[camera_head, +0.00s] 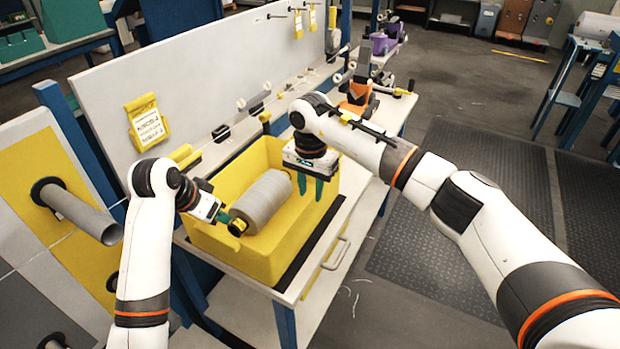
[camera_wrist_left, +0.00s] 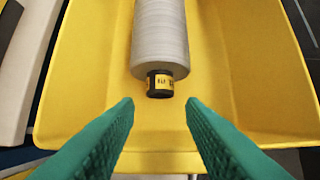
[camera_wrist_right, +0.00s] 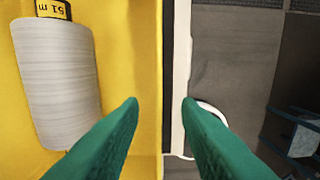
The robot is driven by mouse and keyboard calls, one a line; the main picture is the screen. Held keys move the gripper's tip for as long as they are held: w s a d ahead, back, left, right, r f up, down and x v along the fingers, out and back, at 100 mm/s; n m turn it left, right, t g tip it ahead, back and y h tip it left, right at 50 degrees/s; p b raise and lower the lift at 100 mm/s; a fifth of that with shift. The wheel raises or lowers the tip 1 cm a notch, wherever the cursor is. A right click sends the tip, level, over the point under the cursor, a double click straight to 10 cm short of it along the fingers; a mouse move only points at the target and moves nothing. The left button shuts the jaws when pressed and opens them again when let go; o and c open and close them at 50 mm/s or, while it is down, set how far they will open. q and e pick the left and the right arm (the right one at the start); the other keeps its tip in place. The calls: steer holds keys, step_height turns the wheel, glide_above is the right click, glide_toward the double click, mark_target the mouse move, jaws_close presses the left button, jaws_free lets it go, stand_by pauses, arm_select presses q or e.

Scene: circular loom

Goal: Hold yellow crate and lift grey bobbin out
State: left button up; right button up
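The yellow crate (camera_head: 275,257) stands on the workbench, with the grey bobbin (camera_head: 263,200) lying inside it. The bobbin has a black end with a yellow label, clear in the left wrist view (camera_wrist_left: 160,84). My left gripper (camera_head: 226,217) is by that near end; in its wrist view its open green fingers (camera_wrist_left: 161,102) are empty, with the bobbin end just beyond the gap. My right gripper (camera_head: 311,187) points down at the crate's right side. In its wrist view the open fingers (camera_wrist_right: 161,100) lie on either side of the crate's edge line, with the bobbin (camera_wrist_right: 57,85) to the left.
A pale upright panel (camera_head: 205,75) with a yellow tag holder (camera_head: 146,122) rises behind the crate. An orange and black device (camera_head: 358,97) stands further along the bench. A drawer handle (camera_head: 337,254) projects at the bench front.

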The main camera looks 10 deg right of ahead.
glide_above(310, 233)
steer(key=f, duration=0.9)
steer(key=shift+w+d+f, duration=0.1)
steer(key=shift+w, duration=0.25)
jaws_close()
stand_by(0.9)
